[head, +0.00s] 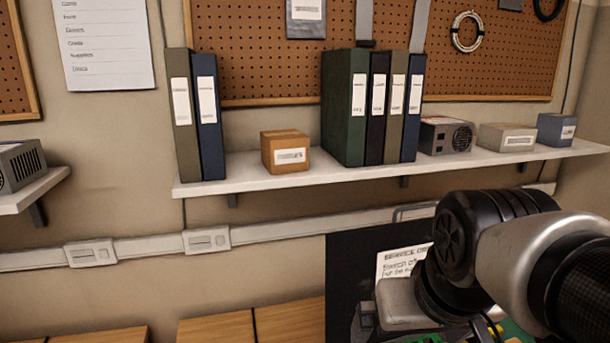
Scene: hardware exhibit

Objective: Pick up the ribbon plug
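I cannot make out a ribbon plug in the head view. My arm comes in from the right edge and bends down towards the bottom right. My gripper's fingers do not show. Small parts of green boards (518,331) show at the bottom edge under my arm, with a small yellow piece beside them. My arm and the frame's lower edge hide most of that area.
A dark panel (352,262) with a printed white sheet (396,262) stands behind my arm. A wall shelf (245,184) above holds binders (344,110), a cardboard box (285,152) and grey units (446,136). Wooden surfaces (215,329) lie at the bottom left.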

